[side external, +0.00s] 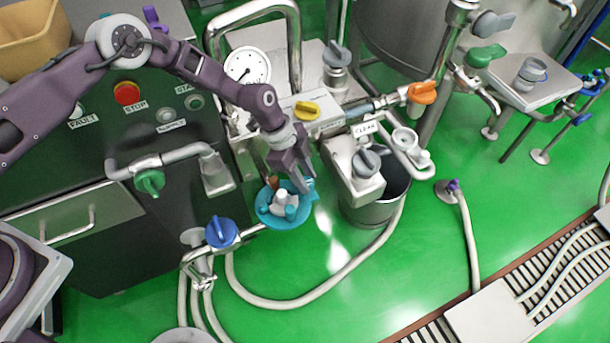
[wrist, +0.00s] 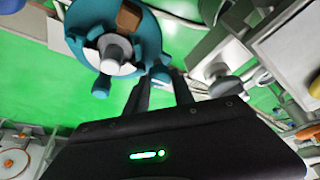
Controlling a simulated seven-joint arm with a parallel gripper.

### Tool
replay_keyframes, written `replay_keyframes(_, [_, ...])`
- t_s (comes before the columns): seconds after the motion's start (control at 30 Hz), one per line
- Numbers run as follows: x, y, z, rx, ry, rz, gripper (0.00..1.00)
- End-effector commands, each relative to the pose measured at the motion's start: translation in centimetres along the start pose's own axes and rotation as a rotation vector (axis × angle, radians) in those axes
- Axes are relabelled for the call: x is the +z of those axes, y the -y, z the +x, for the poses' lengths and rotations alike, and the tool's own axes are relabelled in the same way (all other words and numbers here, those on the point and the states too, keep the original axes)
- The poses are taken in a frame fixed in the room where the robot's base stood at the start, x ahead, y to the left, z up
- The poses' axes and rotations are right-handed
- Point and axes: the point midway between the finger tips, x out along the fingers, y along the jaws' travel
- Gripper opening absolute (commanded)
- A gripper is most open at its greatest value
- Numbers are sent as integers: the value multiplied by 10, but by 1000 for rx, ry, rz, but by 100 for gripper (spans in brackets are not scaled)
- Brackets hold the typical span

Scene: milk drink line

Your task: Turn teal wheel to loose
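The teal wheel (side external: 284,222) is a round disc with a pale grey hub and short teal knobs on its rim. It sits below the end of my arm in the side view, and it shows at the upper left of the wrist view (wrist: 85,40). A brown block (wrist: 130,17) is on its rim. My gripper (side external: 301,183) is at the wheel's upper right edge, pointing down. In the wrist view my gripper (wrist: 160,80) has its two fingers apart, with a teal rim knob at or just beyond the tips. Whether they touch it is unclear.
A blue valve handle (side external: 221,231) is at the wheel's lower left, and a green one (side external: 150,182) further left. A grey knob (side external: 367,162) stands on a white block to the right, beside a steel bucket (side external: 375,213). A hose (side external: 300,298) loops over the green floor below.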

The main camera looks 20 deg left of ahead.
Motion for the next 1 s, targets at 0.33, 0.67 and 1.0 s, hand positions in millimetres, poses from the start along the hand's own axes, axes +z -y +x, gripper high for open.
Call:
replay_keyframes(0.33, [0, 0, 0, -6, 0, -15, 0])
replay_keyframes(0.67, [0, -2, -1, -74, 1, -179, 0])
replay_keyframes(1.0, [-1, -4, 0, -197, 3, -472, 0])
